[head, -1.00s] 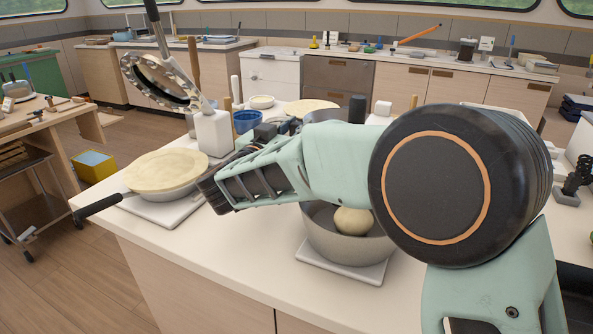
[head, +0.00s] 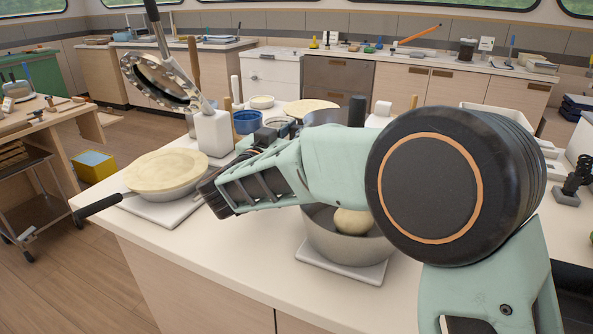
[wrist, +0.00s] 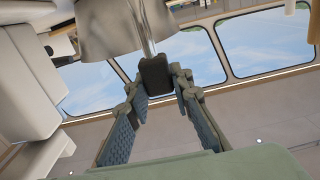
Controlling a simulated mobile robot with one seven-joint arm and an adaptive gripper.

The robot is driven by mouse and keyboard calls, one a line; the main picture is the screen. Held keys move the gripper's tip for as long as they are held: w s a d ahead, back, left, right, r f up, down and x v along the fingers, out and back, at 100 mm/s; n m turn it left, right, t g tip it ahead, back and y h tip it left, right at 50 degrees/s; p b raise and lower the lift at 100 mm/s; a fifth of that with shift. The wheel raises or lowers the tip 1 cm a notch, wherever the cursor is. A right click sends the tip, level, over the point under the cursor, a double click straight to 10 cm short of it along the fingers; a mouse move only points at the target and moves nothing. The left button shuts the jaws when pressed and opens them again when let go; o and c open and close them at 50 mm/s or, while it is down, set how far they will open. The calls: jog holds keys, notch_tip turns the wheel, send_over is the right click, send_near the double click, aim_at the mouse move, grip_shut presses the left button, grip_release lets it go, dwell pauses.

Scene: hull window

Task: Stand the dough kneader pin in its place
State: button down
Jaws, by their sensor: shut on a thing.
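My gripper (head: 218,192) reaches left over the island counter in the head view, with its fingers between the pan and the steel bowl. In the wrist view, the gripper (wrist: 158,88) is shut on a dark block (wrist: 155,75) with a thin metal rod (wrist: 148,46). This may be the dough kneader pin, but I cannot tell for sure. In the head view, the held thing is hidden by the fingers. A steel bowl (head: 325,240) with a ball of dough (head: 353,220) stands on a white base, partly behind my arm. I cannot make out the pin's place.
A pan with a flat dough round (head: 168,170) is at the counter's left, its black handle (head: 97,205) sticking out. Behind stand a white block (head: 213,133) with a round-headed tool (head: 160,82), a blue bowl (head: 247,122) and several upright pins.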

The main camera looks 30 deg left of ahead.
jog(key=shift+f, duration=0.15)
jog(key=shift+c, duration=2.2)
grip_release()
jog(key=shift+o, duration=0.4)
jog(key=o, duration=0.3)
jog(key=shift+o, duration=0.3)
